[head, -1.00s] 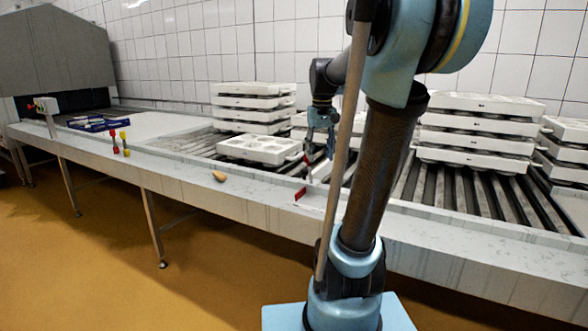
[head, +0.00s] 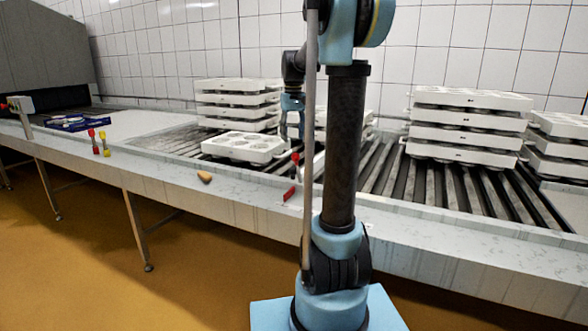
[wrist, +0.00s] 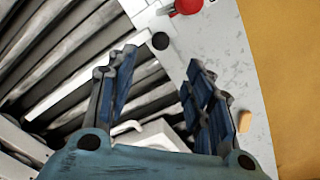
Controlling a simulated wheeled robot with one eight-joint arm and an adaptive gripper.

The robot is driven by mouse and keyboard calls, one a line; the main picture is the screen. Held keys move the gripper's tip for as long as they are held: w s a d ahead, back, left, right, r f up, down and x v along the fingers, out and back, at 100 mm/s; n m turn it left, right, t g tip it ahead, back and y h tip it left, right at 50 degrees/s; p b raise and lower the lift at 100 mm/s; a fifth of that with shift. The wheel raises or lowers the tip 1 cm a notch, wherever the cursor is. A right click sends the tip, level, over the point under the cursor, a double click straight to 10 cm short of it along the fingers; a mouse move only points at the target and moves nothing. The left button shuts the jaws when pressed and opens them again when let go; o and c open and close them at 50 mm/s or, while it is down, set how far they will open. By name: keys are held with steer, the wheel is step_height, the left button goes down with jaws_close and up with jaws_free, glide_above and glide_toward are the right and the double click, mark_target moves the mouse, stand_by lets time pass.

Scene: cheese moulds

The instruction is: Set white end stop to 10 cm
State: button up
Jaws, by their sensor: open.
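My gripper (head: 291,134) hangs over the roller conveyor near its front edge, just right of a single white mould tray. In the wrist view my gripper (wrist: 160,72) is open, its two blue fingers spread with nothing held between them. A long white bar (wrist: 78,62) lies across the rollers beyond the left finger; it may be the white end stop, but I cannot tell for sure. A small white curved piece (wrist: 127,127) shows low between the fingers. No scale marks are readable. A red part (head: 290,193) sits on the front rail; it seems to show at the wrist view's top (wrist: 188,5).
Tray stacks stand behind (head: 238,100) and to the right (head: 467,125). The single tray (head: 243,147) lies beside my gripper. A tan piece (head: 204,177) lies on the front ledge (head: 230,192). Red and yellow items (head: 105,143) stand further left.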

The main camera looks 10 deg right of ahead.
mark_target(293, 168)
step_height(293, 168, down, 14)
steer(key=shift+r, duration=0.2)
stand_by(0.4)
